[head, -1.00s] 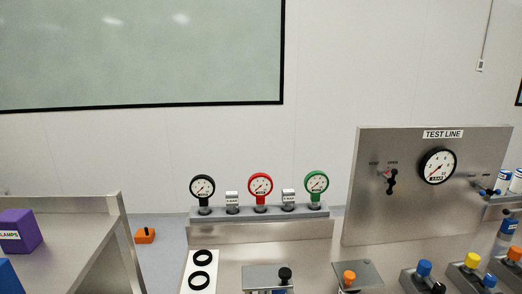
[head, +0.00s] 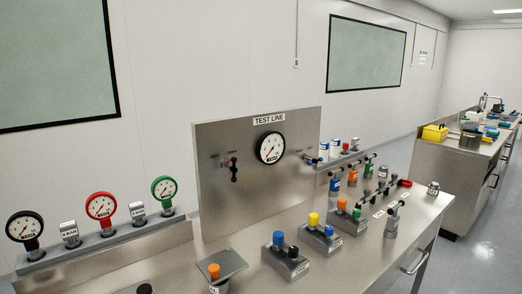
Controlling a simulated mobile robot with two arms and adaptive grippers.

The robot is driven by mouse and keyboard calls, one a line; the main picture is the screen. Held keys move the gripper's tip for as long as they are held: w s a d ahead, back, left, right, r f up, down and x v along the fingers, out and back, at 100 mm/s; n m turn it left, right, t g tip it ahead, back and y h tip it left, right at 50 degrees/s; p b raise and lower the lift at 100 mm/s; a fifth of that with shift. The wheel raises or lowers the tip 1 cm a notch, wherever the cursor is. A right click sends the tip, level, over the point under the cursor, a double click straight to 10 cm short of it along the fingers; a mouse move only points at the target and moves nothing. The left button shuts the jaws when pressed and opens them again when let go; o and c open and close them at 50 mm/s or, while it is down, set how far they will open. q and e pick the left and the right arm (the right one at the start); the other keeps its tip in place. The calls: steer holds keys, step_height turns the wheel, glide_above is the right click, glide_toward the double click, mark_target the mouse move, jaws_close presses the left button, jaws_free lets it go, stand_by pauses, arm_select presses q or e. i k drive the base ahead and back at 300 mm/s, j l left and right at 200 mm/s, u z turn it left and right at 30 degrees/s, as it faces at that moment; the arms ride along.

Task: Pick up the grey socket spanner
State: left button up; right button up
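I cannot pick out the grey socket spanner for certain. A small grey upright piece (head: 392,222) with a bar-like top stands near the right part of the steel bench (head: 340,268); it is too small to tell whether it is a spanner. Behind it, several small upright pieces with coloured bodies and dark bars stand in a row, among them a blue one (head: 336,186) and an orange one (head: 352,178). Neither of my grippers is in view.
A steel panel marked TEST LINE (head: 218,160) carries a dial (head: 270,148). Black, red (head: 101,207) and green gauges stand on a ledge at left. Blocks with coloured knobs (head: 314,220) line the bench front. Another bench (head: 458,160) with a yellow box (head: 435,133) stands far right.

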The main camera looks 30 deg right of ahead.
mark_target(390, 230)
steer(key=z, duration=2)
steer(key=i+l, duration=0.25)
steer(key=i, duration=0.15)
steer(key=i+l+z, duration=0.15)
steer(key=i, duration=0.3)
steer(key=l, duration=0.1)
